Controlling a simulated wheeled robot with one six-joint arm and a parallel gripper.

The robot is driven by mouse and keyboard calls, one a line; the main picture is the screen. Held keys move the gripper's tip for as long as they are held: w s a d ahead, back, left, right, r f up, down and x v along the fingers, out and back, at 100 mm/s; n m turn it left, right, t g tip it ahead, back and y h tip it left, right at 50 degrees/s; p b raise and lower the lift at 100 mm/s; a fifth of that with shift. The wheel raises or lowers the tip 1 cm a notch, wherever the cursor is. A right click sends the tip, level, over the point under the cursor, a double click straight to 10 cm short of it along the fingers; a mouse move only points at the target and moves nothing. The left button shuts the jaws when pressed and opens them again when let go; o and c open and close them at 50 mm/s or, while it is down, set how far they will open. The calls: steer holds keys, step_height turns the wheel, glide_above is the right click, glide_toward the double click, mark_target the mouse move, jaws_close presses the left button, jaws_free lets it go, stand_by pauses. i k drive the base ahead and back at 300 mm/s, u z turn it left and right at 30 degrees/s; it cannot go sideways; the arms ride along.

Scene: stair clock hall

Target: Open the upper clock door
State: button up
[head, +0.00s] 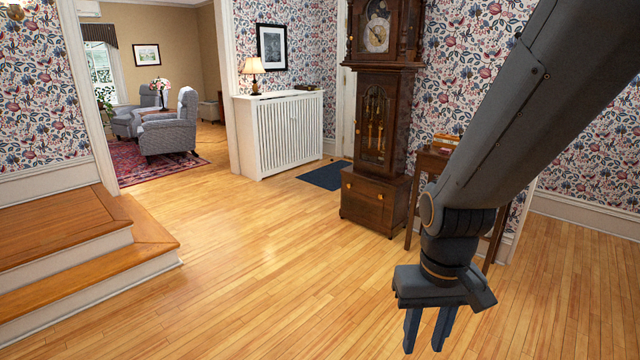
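A tall dark wooden grandfather clock (384,177) stands against the papered wall, right of centre in the head view. Its upper door (378,27) covers the dial and looks shut; the top of the clock is cut off by the frame.
A small side table (432,163) with books stands right of the clock, partly behind my arm. A white radiator cover (279,133) with a lamp and a dark blue mat (325,176) are left of it. Wooden steps (75,240) rise at the left. The middle floor is clear.

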mark_target(392, 6)
steer(key=z, duration=0.05)
steer(key=i, duration=2.45)
steer(key=u, duration=0.15)
steer(key=i, duration=2.45)
steer(key=u, duration=0.15)
